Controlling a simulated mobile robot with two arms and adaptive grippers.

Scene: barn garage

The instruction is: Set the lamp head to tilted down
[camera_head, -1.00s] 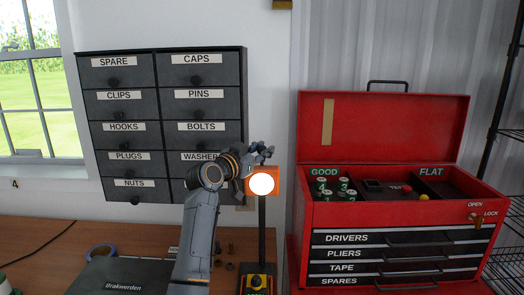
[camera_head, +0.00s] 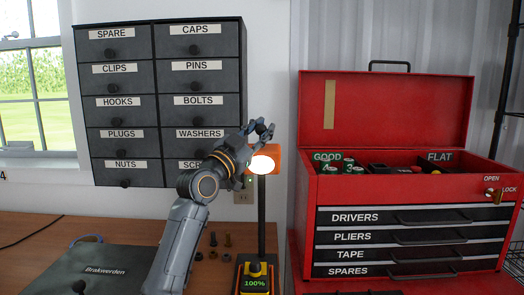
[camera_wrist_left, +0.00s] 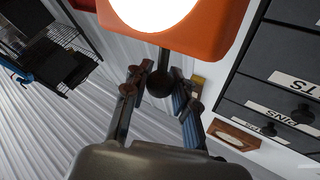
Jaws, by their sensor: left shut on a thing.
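The orange lamp head (camera_head: 276,158) sits on top of a black post (camera_head: 262,215), its round white face lit. The face shows as a flattened oval, so the head leans somewhat downward. The lamp base (camera_head: 241,271) has a green "100%" display. My left gripper (camera_head: 264,130) is at the top of the lamp head. In the left wrist view the lamp head (camera_wrist_left: 218,35) fills the top edge, and my left gripper (camera_wrist_left: 162,82) has its fingers around a small dark round knob (camera_wrist_left: 159,84) beside it. My right gripper is in neither view.
A red toolbox (camera_head: 385,195) with an open lid stands right of the lamp. Labelled dark drawers (camera_head: 160,100) hang on the wall behind my arm.

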